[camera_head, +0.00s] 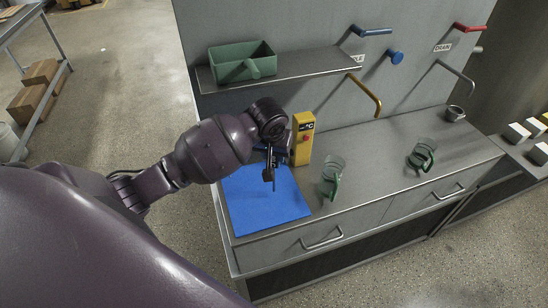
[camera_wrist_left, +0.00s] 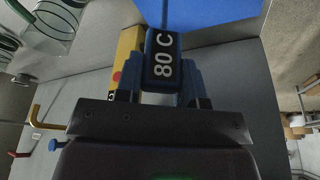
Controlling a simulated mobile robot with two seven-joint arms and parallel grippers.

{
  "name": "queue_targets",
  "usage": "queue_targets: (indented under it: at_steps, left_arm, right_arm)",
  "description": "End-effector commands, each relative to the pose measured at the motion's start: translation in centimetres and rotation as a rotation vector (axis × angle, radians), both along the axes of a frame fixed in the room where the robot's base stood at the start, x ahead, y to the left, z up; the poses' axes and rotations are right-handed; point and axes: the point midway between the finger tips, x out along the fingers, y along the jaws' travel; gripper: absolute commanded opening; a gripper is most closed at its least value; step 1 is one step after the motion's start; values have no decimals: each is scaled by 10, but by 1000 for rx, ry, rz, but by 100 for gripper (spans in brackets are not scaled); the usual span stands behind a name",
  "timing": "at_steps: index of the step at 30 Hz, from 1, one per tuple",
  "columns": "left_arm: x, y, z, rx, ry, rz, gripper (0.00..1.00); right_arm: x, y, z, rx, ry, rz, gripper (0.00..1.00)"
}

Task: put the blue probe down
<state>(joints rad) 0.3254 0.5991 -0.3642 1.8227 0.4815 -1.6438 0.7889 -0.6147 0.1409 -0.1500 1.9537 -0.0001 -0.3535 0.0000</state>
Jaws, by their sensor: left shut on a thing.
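The blue probe (camera_wrist_left: 162,44) has a dark label reading "80 C". In the left wrist view it sits between the fingers of my left gripper (camera_wrist_left: 158,84), which is shut on it. In the head view my left gripper (camera_head: 269,170) is above the back right part of the blue mat (camera_head: 262,208), pointing down. The probe is mostly hidden there by the gripper. A yellow box (camera_head: 302,138) with a dark display and a red button stands upright just right of the gripper. My right gripper is not in view.
Two clear cups with green handles (camera_head: 332,176) (camera_head: 422,155) stand to the right on the grey counter (camera_head: 375,145). A green bin (camera_head: 240,64) sits on the shelf above. A yellow-brown spout (camera_head: 366,92) hangs over the counter's back. The mat's front is clear.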

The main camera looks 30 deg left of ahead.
Motion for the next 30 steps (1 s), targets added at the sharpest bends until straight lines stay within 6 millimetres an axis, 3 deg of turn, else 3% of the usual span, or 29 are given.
queue_targets:
  at_steps: [6, 16, 17, 21, 30]
  left_arm:
    - [-1, 0, -23, 0, 1, 0, 8]
    - [-1, 0, -26, 0, 1, 0, 8]
    - [-1, 0, -26, 0, 1, 0, 37]
    - [-1, 0, -26, 0, 1, 0, 59]
    - [0, 0, -25, -1, 0, 0, 61]
  right_arm:
    - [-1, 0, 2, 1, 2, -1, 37]
    - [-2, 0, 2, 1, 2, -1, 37]
    - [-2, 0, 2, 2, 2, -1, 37]
    - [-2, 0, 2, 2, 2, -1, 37]
    - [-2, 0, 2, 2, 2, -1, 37]
